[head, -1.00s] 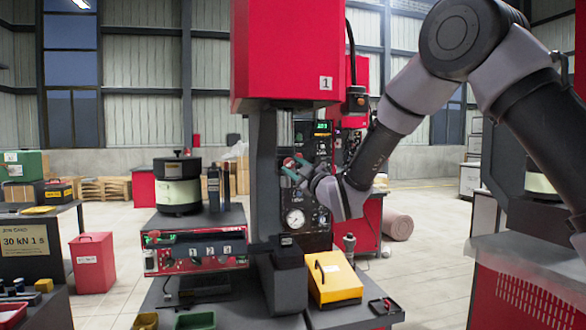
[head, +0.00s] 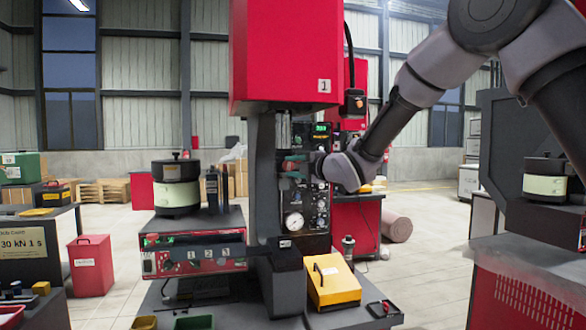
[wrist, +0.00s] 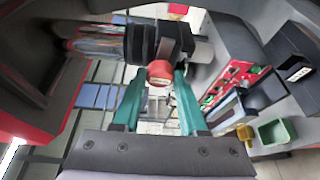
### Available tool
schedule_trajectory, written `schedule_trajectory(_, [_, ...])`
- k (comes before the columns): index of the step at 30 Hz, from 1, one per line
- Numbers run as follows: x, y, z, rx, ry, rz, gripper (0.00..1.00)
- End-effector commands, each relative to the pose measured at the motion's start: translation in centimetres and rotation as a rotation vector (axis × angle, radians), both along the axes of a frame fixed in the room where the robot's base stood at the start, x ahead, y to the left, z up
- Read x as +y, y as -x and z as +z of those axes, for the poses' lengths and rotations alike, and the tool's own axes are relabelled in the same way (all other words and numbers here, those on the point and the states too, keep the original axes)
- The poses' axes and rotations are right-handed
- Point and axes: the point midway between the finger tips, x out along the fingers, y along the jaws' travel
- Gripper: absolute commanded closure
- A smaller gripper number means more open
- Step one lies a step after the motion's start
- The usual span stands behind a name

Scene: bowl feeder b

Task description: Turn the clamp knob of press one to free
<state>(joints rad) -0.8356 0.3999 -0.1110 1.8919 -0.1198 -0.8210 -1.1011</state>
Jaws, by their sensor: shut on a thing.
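Press one (head: 283,55) is the red-headed machine with a "1" label, on a dark column in the middle of the head view. A red knob (wrist: 160,70) shows between the teal fingers of my gripper (wrist: 160,78) in the wrist view. The fingers are shut on it, one on each side. In the head view my gripper (head: 294,168) reaches in from the right beside the column, in front of the dark gauge panel (head: 311,205). There the knob is a small red patch, mostly hidden by the fingers. Its turn setting cannot be read.
A yellow box (head: 334,284) stands below my gripper on the bench. A red control unit (head: 195,258) numbered 1, 2, 3 sits left of the column. Green (wrist: 274,131) and yellow (wrist: 245,132) trays show in the wrist view.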

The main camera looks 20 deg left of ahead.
Motion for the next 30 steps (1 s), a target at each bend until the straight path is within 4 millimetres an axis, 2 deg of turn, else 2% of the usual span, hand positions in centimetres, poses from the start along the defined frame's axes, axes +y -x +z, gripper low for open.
schedule_trajectory(9, [0.05, 0.06, 0.13, -0.055, 0.089, 0.001, 1.0])
schedule_trajectory(24, [0.07, 0.07, 0.09, -0.063, 0.102, 0.001, 1.0])
schedule_trajectory(25, [0.06, 0.06, 0.09, -0.062, 0.102, 0.001, 0.51])
schedule_trajectory(27, [0.06, 0.06, 0.09, -0.062, 0.102, 0.001, 0.28])
schedule_trajectory(30, [0.06, 0.05, 0.1, -0.062, 0.102, 0.001, 0.28])
